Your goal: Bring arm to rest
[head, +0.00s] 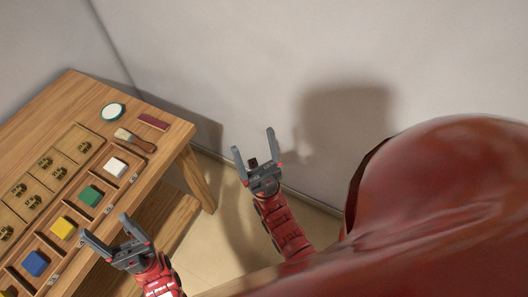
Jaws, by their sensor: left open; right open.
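My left gripper (104,236) is open and empty. In the head view it appears over the front edge of the wooden table, close to the yellow block and the green block. Whether it touches anything there cannot be told. My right gripper (253,141) is open and empty, with its fingers pointing up in the picture. It is to the right of the table, over the floor and in front of the wall. Its red forearm runs down from it toward my red body at the lower right.
The wooden table (184,129) holds a row of compartments with a blue block (36,263), yellow block (64,228), green block (90,196) and white block (116,167). A brush (136,140), a dark red bar (153,122) and a round white-topped item (113,111) lie behind. Floor right of the table is clear.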

